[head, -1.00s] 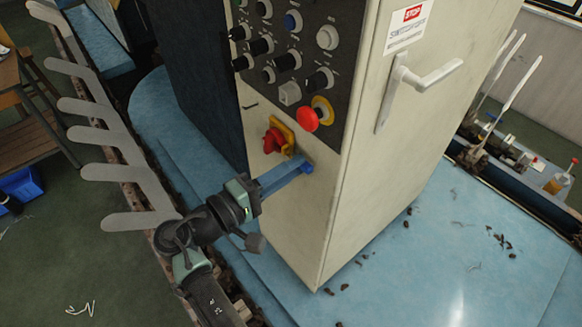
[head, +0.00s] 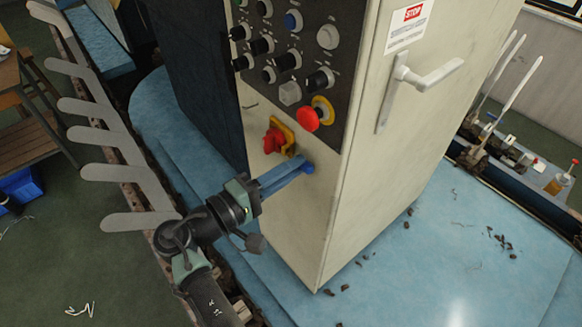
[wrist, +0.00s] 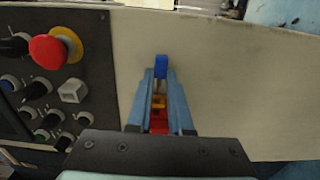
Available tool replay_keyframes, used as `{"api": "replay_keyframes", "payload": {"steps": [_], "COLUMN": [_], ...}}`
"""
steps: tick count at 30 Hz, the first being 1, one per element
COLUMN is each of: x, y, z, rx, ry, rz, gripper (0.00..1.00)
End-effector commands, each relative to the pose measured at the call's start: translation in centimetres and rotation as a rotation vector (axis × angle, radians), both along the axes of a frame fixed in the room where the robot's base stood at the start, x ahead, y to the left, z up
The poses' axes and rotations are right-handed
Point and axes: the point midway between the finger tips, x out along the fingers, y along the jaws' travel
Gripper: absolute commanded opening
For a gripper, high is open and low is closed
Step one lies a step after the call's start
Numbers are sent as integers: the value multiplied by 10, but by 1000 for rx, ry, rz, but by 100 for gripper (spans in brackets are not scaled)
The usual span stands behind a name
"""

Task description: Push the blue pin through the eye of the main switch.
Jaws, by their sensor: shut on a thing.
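The main switch is a red knob on a yellow plate (head: 278,137), low on the front of the cream cabinet in the head view. In the wrist view the red and yellow switch (wrist: 158,118) shows between my gripper's two fingers. My gripper (head: 303,170) has long blue fingers that reach in front of the cabinet, just right of and below the switch. It is shut on the blue pin (wrist: 161,66), at the fingertips. The pin also shows in the head view (head: 309,168). The switch's eye is not clearly visible, and the pin's far end cannot be made out.
The cabinet (head: 400,150) has a dark control panel (head: 290,60) above the switch, with a red emergency button (head: 308,119) close to my fingers. A white handle (head: 420,85) is on its right side. Grey levers (head: 110,150) stand at the left.

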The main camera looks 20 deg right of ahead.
Motion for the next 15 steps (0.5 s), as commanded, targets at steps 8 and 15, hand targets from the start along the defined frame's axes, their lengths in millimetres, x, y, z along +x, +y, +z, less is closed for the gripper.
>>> {"api": "replay_keyframes", "payload": {"steps": [8,15], "x": [0,3], "y": [0,1], "z": [0,-1], "rx": [0,-1], "ry": [0,-1], "rz": [0,0], "gripper": [0,0]}}
